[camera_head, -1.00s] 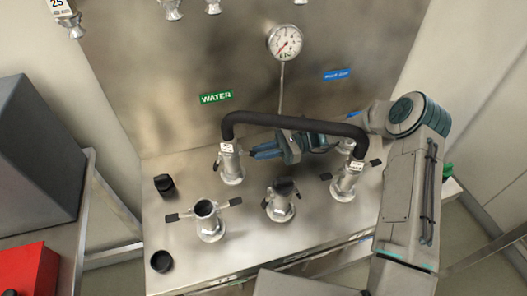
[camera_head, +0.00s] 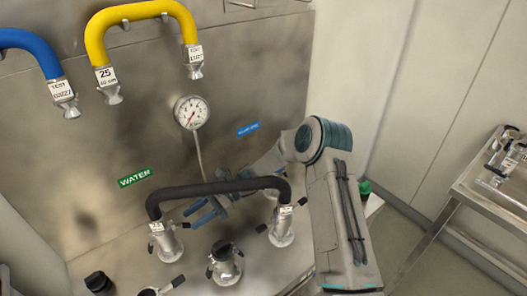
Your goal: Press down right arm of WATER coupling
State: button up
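The green WATER label (camera_head: 135,177) is on the steel back panel. Below it, the WATER coupling (camera_head: 165,243) stands upright on the bench, joined to the left end of a black hose (camera_head: 215,187). A small dark right arm (camera_head: 186,225) shows beside the coupling; its left arm is hard to make out. My gripper (camera_head: 193,216) reaches in from the right, behind the hose arch. Its blue fingers point left, a little above and right of the coupling, and look apart and empty. Contact with the right arm cannot be told.
The hose's right end sits on another coupling (camera_head: 281,228). A capped coupling (camera_head: 225,264) stands in front between them. A pressure gauge (camera_head: 191,112) and yellow (camera_head: 140,12) and blue (camera_head: 30,42) hoses are on the panel. A side table (camera_head: 490,190) stands at far right.

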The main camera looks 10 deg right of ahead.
aim_at(180, 224)
notch_tip(180, 224, up, 3)
jog(key=t+h+p, duration=0.1)
jog(key=h+p, duration=0.1)
jog(key=p, duration=0.2)
jog(key=shift+t+h, duration=0.4)
jog(key=w+d+r+t+h, duration=0.25)
jog(key=w+d+r, duration=0.25)
jog(key=d+r, duration=0.55)
jog(key=s+d+r+m+h+p, duration=0.1)
jog(key=s+d+r+h, duration=0.1)
jog(key=d+r, duration=0.4)
jog(key=s+d, duration=0.1)
jog(key=d, duration=0.3)
jog(key=shift+d+r+m+h, duration=0.15)
jog(key=shift+d+m+h, duration=0.15)
jog(key=shift+m+h, duration=0.1)
jog(key=shift+s+t, duration=0.1)
jog(key=shift+t, duration=0.15)
